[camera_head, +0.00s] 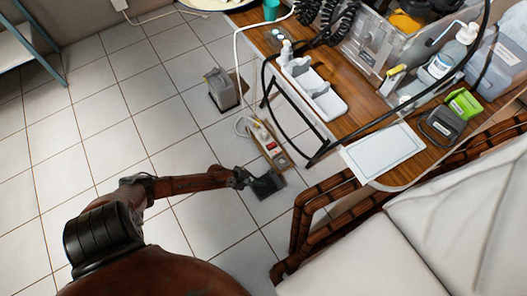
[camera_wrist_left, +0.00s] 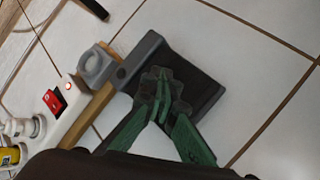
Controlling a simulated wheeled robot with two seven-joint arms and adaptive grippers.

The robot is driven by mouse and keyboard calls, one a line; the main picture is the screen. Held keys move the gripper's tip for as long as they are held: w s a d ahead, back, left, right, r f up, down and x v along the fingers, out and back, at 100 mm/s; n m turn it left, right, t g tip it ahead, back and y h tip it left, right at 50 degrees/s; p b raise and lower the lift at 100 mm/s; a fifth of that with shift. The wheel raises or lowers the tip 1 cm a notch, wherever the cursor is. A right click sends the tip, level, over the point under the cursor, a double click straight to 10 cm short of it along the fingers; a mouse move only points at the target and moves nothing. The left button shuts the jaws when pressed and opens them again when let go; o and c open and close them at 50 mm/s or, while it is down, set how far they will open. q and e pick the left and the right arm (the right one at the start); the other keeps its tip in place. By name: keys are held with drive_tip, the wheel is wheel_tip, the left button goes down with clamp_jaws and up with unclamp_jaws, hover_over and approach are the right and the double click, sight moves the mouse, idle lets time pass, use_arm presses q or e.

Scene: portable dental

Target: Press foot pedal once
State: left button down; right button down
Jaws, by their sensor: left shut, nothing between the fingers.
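The foot pedal (camera_head: 269,187) is a dark grey flat plate on the tiled floor, below the table's left side. In the left wrist view the pedal (camera_wrist_left: 203,88) has a ribbed dark top and a grey raised edge. My left gripper (camera_head: 248,180) reaches down to it from the left. In the left wrist view its green fingers (camera_wrist_left: 164,88) are shut, empty, and overlap the pedal's plate. I cannot tell whether the fingertips touch it or hover just above. The fingers hide part of the pedal. My right gripper is not in view.
A power strip (camera_head: 267,142) with a red switch lies beside the pedal; it also shows in the left wrist view (camera_wrist_left: 68,112). A grey box (camera_head: 222,89) stands farther back. The wooden table (camera_head: 262,40) and a cushioned chair (camera_head: 420,230) bound the right.

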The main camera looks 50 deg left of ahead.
use_arm(q)
drive_tip(key=shift+f, duration=0.2)
drive_tip(key=shift+f+b, duration=0.35)
drive_tip(key=shift+f, duration=0.4)
idle(0.9)
drive_tip(key=shift+r, duration=0.1)
drive_tip(key=shift+r+p, duration=0.85)
drive_tip(key=shift+p, duration=0.05)
drive_tip(key=shift+r, duration=0.25)
drive_tip(key=shift+f, duration=0.1)
